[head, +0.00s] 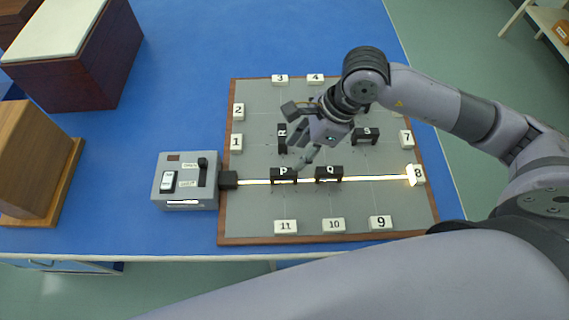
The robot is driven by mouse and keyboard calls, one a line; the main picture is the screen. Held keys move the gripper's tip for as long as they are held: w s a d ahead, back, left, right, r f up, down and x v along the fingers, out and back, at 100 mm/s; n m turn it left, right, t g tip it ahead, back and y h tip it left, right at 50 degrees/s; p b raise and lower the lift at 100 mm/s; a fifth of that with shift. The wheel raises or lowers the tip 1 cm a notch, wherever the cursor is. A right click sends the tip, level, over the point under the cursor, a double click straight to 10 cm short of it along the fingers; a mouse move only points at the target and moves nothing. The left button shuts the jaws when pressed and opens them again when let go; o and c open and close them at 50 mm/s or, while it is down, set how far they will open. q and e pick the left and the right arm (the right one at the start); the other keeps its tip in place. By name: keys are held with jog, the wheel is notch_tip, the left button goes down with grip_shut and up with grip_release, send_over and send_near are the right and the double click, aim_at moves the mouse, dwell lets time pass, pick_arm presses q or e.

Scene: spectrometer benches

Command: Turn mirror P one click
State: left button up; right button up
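Mirror P (284,176) is a small black block marked P, standing on the grey board (260,212) in the path of a bright beam. The beam runs from the source at the left, past P and mirror Q (329,174), to the block marked 8 (418,174), where a bright spot shows. My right gripper (295,156) hangs over the board just above and behind P in the picture. Its fingers look apart and empty, with the lower fingertip close to P. I cannot tell whether it touches. My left gripper is not in view.
Mirrors R (282,135) and S (365,135) stand farther back. White numbered blocks, such as 11 (286,226) and 1 (236,142), line the board's edges. A grey switch box (186,190) sits left of the board. Wooden boxes stand at far left; blue table between is clear.

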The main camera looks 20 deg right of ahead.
aim_at(283, 171)
jog(key=p+x, duration=0.1)
jog(key=x, duration=0.6)
jog(key=shift+a+f, duration=0.15)
jog(key=shift+f, duration=0.1)
jog(key=shift+a+f, duration=0.15)
jog(key=shift+f, duration=0.2)
jog(key=shift+w+f, duration=0.1)
jog(key=shift+f, duration=0.1)
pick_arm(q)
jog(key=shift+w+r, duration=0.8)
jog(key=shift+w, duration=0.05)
pick_arm(e)
grip_shut()
